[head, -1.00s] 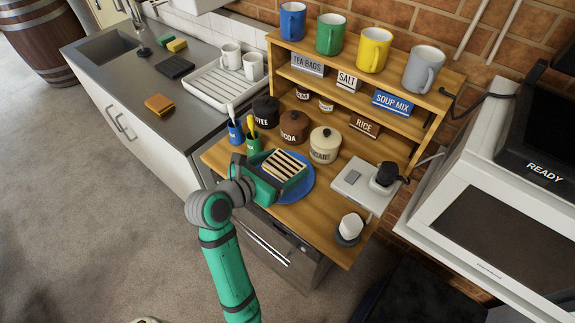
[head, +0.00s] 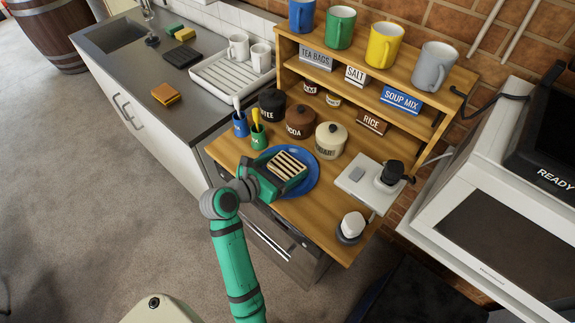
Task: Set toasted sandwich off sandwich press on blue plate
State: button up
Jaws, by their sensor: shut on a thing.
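The toasted sandwich (head: 287,163), pale with dark grill stripes, is between the jaws of my gripper (head: 280,178). My green gripper is shut on it and reaches in from the front edge of the wooden worktop. The blue plate (head: 312,183) lies under the sandwich, and its rim shows at the right and behind. The gripper and sandwich hide much of the plate. I cannot tell whether the sandwich touches the plate or is just above it. I cannot make out a sandwich press for sure in this view.
Behind the plate stand dark, brown and cream jars (head: 331,140). Blue and green cups (head: 258,138) with utensils stand at left. A white flat appliance (head: 357,178) with a black item is at right. A shelf (head: 440,95) holds mugs and signs. A sink counter (head: 115,72) is at left.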

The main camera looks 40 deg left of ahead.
jog(key=shift+s+a+f, duration=0.1)
jog(key=shift+f, duration=0.05)
jog(key=o, duration=0.8)
jog(key=shift+r, duration=0.25)
jog(key=v, duration=1.2)
jog(key=shift+f, duration=0.1)
